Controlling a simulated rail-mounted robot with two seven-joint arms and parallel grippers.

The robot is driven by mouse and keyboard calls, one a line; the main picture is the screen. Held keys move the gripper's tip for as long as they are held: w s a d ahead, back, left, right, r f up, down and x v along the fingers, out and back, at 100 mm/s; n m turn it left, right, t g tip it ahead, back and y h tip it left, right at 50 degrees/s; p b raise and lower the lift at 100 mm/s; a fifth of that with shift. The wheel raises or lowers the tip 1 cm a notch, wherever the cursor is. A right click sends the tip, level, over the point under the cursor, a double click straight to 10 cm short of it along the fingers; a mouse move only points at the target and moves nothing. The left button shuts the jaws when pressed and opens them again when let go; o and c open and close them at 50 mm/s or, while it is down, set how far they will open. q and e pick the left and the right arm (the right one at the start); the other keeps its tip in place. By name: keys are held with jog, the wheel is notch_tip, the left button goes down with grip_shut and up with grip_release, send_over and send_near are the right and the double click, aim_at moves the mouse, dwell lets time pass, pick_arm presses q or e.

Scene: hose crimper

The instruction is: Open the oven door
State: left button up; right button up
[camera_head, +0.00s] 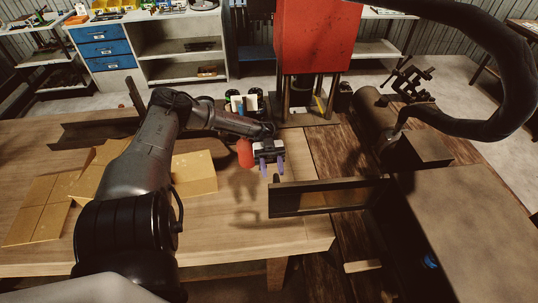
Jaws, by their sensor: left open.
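The oven (470,215) is the dark box at the lower right with a flat brown top. Its door appears to be the dark framed panel (325,197) that juts out to the left from the oven's far left side, standing well away from it. My left gripper (271,168) is open, with its two bluish fingers pointing down just beyond the door's free left end. Nothing shows between the fingers, and I cannot tell whether they touch the door. My right gripper is not in view.
A dark cylinder (378,115) and a thick black curved tube (500,115) are at the right.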

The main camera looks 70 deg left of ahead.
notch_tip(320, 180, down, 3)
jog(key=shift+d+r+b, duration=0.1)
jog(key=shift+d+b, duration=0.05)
jog(key=shift+b, duration=1.05)
pick_arm(q)
jog(key=w+a, duration=0.1)
jog(key=a, duration=0.7)
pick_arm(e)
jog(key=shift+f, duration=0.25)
